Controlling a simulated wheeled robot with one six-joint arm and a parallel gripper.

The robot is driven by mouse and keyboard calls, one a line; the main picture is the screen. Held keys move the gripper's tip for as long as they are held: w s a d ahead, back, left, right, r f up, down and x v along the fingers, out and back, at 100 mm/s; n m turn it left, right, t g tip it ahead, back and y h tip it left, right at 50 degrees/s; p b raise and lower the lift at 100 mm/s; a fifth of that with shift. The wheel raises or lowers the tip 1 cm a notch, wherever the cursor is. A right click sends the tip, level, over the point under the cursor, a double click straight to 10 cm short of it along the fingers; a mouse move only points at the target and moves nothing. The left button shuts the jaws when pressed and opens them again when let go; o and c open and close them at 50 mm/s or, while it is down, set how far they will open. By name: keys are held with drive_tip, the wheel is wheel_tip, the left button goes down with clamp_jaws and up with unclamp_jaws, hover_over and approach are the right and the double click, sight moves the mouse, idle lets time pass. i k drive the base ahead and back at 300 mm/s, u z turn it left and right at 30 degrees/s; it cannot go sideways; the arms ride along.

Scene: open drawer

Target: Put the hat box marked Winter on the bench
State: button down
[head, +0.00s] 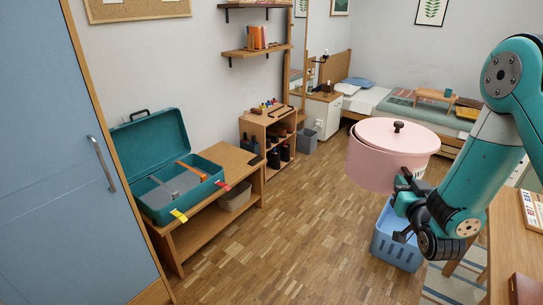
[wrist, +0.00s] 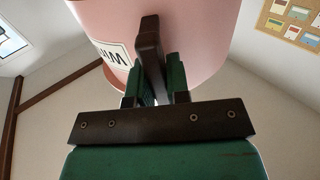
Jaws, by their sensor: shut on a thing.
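A round pink hat box (head: 385,168) with a pale pink lid and a dark knob is held up in the air, looking upright. My gripper (head: 404,188) is at its side, shut on a dark handle of the box. In the wrist view the fingers (wrist: 160,82) close around that handle, against the pink box (wrist: 195,40). A white label (wrist: 112,52) beside it shows only a few letters upside down, looking like the start of "Winter". The low wooden bench (head: 240,165) stands at the left wall, apart from the box.
An open teal suitcase (head: 178,192) with straps takes up the near part of the bench. A blue crate (head: 385,250) stands below the hat box. The floor between is clear.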

sight(236, 158)
drive_tip(key=z, duration=0.1)
drive_tip(key=i, duration=5.5)
drive_tip(key=z, duration=1.5)
drive_tip(key=i, duration=3.2)
drive_tip(key=u, duration=0.05)
